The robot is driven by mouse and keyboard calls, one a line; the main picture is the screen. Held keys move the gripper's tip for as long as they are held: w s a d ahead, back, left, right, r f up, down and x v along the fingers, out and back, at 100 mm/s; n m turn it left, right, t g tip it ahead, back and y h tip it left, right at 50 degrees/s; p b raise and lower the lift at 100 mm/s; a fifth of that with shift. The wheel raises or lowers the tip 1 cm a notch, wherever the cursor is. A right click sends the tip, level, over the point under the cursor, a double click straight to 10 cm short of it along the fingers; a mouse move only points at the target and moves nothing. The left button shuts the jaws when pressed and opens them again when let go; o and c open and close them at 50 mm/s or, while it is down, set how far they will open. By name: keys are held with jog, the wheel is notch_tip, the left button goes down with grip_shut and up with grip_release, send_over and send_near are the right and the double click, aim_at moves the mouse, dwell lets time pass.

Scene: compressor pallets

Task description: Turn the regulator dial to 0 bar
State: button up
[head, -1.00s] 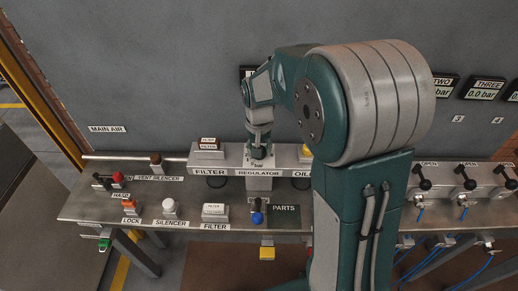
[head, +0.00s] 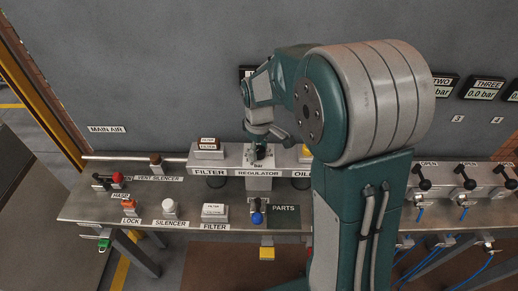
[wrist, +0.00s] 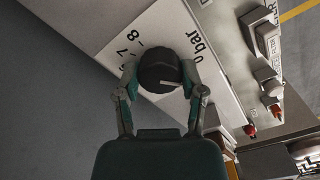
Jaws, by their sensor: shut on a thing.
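The regulator dial (wrist: 158,66) is a round black knob with a white pointer line, seen in the wrist view on a white scale plate (wrist: 120,35). The scale shows 7 and 8 at the left and "0 bar" at the right. The pointer line points right, somewhat below the "0 bar" print. My gripper (wrist: 160,74) is shut on the dial, one finger on each side. In the head view my gripper (head: 260,150) is at the regulator block (head: 258,173), and the dial is mostly hidden there.
The filter block (head: 208,160) stands left of the regulator, and the oil block (head: 304,160) is to the right, partly behind my arm. A red knob (head: 117,177), a silencer (head: 169,207) and a blue-tipped part (head: 257,218) stand on the bench. A grey wall (head: 180,80) rises behind.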

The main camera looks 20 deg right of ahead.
aim_at(258, 149)
jog(key=shift+w+r+n, duration=0.1)
jog(key=shift+w+n, duration=0.1)
jog(key=shift+n, duration=1.6)
jog(key=o, duration=1.1)
jog(key=shift+a, duration=0.1)
jog(key=shift+o, duration=0.2)
notch_tip(258, 149, up, 12)
